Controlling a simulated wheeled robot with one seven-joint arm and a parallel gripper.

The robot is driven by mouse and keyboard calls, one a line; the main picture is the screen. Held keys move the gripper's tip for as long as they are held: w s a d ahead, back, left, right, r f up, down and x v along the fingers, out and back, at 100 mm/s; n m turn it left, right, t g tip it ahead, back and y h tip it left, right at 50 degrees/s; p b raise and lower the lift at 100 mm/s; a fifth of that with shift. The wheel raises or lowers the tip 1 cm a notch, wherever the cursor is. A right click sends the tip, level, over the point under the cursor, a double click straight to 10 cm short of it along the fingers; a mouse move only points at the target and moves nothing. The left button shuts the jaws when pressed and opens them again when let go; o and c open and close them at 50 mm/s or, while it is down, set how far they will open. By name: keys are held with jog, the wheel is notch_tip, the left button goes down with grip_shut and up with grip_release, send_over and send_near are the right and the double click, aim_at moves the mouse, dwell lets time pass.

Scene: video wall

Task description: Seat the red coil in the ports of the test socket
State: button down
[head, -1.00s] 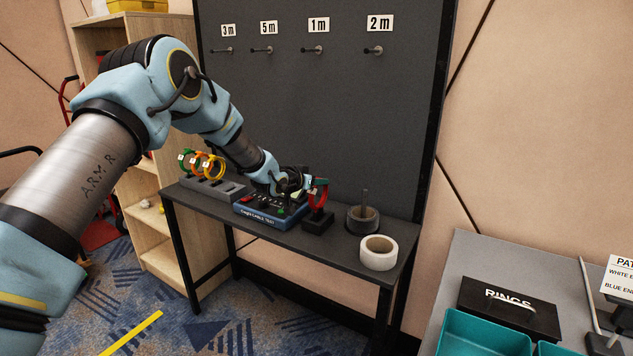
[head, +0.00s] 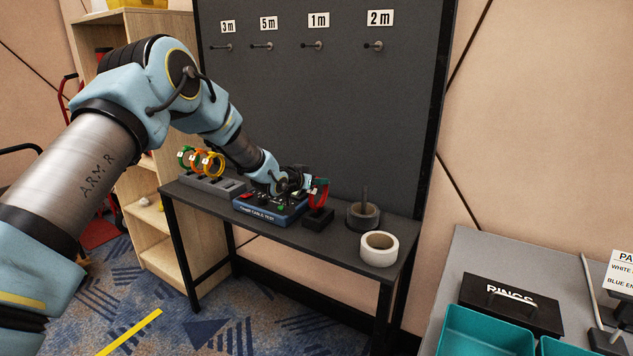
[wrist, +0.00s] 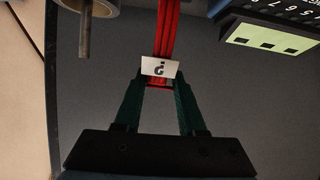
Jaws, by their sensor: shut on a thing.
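The red coil (head: 318,197) is upright at the black block (head: 317,220) on the bench, right of the blue cable tester. My gripper (head: 320,183) is shut on the coil's upper part; its dark green fingers pinch the red strands. In the wrist view the red coil (wrist: 166,30) runs up from between the fingertips of my gripper (wrist: 160,84), with a white tag in front of the grip. Whether the coil's lower end touches the block is unclear. The test socket, a blue box marked CABLE TEST (head: 262,211), is partly hidden by my arm.
Green, orange and yellow coils (head: 207,162) stand in a grey rack at the bench's left. The pegboard (head: 320,100) behind has empty hooks.

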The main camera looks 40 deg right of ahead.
dwell(0.3)
jog(key=shift+c, duration=2)
grip_release()
jog(key=shift+f, duration=0.1)
jog(key=shift+a, duration=0.1)
jog(key=b+v, duration=0.2)
jog(key=v, duration=0.8)
jog(key=shift+a+b, duration=0.35)
